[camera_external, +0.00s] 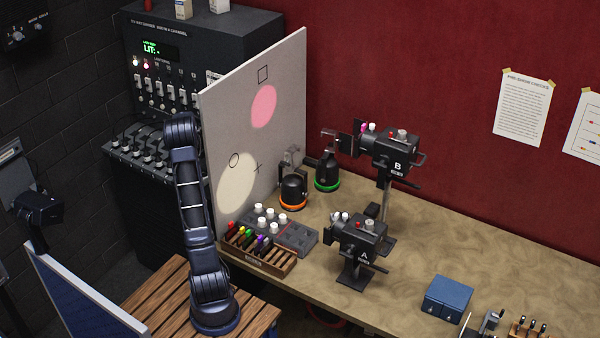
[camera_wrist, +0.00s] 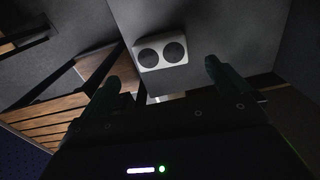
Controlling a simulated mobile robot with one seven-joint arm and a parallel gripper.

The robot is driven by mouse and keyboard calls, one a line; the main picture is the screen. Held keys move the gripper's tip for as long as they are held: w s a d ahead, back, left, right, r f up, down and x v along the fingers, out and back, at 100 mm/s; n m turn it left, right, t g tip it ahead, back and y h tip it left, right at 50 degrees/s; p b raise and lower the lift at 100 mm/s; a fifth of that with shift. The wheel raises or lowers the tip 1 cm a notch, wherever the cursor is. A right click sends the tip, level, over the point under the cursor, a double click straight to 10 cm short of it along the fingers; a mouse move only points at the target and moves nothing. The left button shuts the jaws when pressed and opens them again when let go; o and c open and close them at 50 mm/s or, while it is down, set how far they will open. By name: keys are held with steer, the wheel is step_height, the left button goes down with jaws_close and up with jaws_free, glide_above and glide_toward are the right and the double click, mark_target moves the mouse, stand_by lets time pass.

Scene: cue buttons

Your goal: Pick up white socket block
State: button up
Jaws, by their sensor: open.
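The white socket block (camera_wrist: 160,52) shows in the wrist view as a small white rounded box with two dark round sockets side by side. It is on a grey surface, slightly tilted in the picture. My gripper (camera_wrist: 167,58) is open and empty, with one dark finger at each side of the block in the picture. The block appears beyond the fingertips and apart from them; the exact gap is hard to judge. In the external view my arm rises from its base on the slatted wooden platform, and I cannot make out the gripper or the block there.
A slatted wooden platform (camera_external: 158,292) is under my arm's base. A large pale panel (camera_external: 285,95) stands upright right of the arm. A dark control cabinet (camera_external: 228,32) stands behind. The workbench (camera_external: 440,240) at right holds lamps and a cue rack (camera_external: 262,258).

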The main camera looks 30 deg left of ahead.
mark_target(204, 177)
step_height(204, 177, down, 9)
steer(key=shift+r, duration=0.15)
steer(key=c, duration=1.1)
